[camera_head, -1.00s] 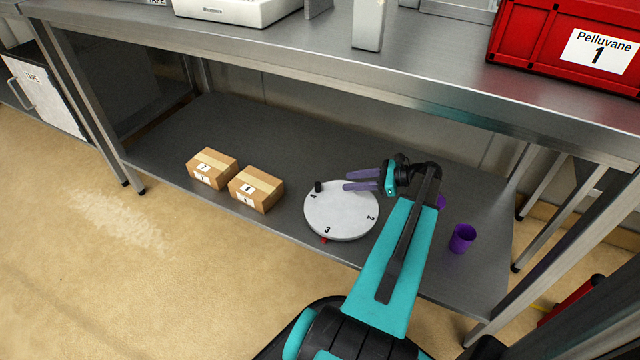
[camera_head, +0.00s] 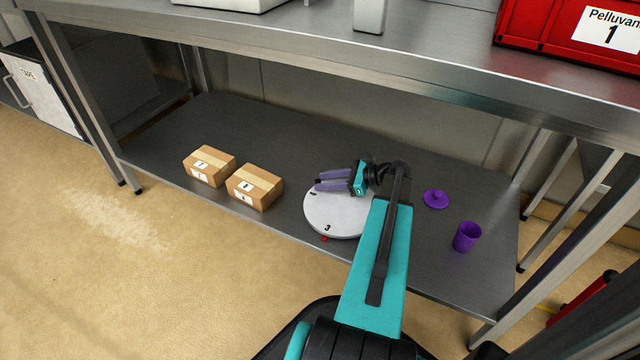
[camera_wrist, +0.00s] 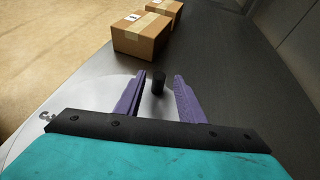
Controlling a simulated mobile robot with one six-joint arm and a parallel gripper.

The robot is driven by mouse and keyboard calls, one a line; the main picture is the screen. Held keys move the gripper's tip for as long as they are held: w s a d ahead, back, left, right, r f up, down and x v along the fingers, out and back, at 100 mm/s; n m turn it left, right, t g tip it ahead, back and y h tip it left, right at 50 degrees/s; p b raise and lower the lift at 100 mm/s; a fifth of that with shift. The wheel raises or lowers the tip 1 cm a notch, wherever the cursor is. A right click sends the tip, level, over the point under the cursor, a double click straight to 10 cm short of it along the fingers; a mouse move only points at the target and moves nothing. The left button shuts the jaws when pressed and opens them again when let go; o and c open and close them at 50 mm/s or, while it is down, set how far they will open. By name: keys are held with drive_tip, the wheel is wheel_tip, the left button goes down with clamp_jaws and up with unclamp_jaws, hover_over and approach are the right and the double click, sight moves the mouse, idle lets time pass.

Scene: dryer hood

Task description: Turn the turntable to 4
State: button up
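The turntable (camera_head: 335,219) is a pale grey disc on the lower shelf, with a dark 3 near its front edge and another mark at its upper left, too small to read for sure. A small red marker (camera_head: 323,238) shows at the shelf edge in front of the disc. My gripper (camera_head: 318,181) is over the back left of the disc. In the wrist view its purple fingers (camera_wrist: 158,97) are open, with the black peg (camera_wrist: 158,82) of the turntable between and slightly beyond them, apart from both. My arm hides the disc's right side.
Two cardboard boxes, one (camera_head: 209,166) further left and one (camera_head: 255,187) closer, stand left of the turntable. A purple cup (camera_head: 467,237) and a purple lid (camera_head: 435,199) are to the right. The upper shelf (camera_head: 300,60) overhangs the lower shelf.

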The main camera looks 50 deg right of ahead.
sight(317, 180)
drive_tip(key=shift+b+x, duration=0.5)
drive_tip(key=shift+x, duration=1.25)
